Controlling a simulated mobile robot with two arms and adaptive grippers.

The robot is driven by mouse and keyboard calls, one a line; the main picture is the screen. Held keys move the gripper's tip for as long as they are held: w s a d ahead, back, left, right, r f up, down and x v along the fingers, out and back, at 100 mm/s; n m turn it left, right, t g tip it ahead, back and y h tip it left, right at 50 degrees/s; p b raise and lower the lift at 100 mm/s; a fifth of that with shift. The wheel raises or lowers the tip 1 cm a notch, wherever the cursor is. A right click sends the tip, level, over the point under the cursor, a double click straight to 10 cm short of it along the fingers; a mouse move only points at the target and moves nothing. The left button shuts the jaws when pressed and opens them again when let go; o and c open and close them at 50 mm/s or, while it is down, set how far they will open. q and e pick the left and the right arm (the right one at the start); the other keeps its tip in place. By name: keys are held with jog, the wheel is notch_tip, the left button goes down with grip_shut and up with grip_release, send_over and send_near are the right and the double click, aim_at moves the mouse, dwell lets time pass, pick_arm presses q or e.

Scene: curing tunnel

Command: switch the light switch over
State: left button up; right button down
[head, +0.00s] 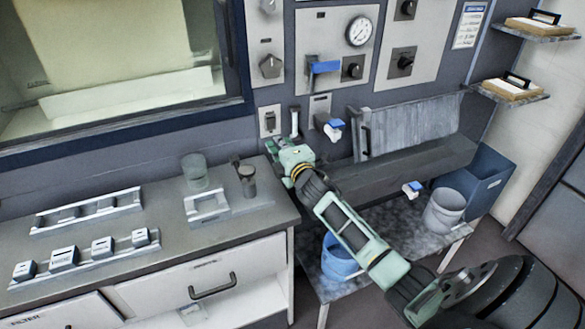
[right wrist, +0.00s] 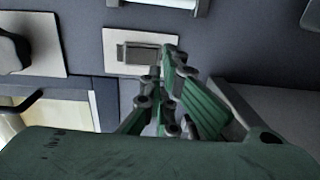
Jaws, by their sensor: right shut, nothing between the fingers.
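The light switch (head: 269,119) is a pale wall plate with a small dark-framed rocker, just right of the window's lower corner. In the right wrist view the switch (right wrist: 113,45) lies just ahead of my fingers. Which way its rocker is tipped I cannot tell. My right gripper (head: 272,145) is at the wall just below the plate. In the right wrist view the gripper (right wrist: 170,57) is shut and empty, its fingertips overlapping the plate's edge near the rocker; whether they touch it is unclear. My left gripper is not in view.
A knob plate (head: 270,66) is above the switch, and a tap with a blue handle (head: 329,124) is to its right. The counter (head: 140,225) below holds a glass beaker (head: 195,171), a dark cup (head: 247,180) and trays. A trough (head: 400,170) runs along the wall at right.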

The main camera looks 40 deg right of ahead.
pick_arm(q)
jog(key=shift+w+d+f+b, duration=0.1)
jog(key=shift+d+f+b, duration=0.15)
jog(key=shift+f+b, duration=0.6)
pick_arm(e)
jog(key=f+v, duration=0.2)
jog(key=v, duration=0.6)
jog(key=shift+s, duration=0.35)
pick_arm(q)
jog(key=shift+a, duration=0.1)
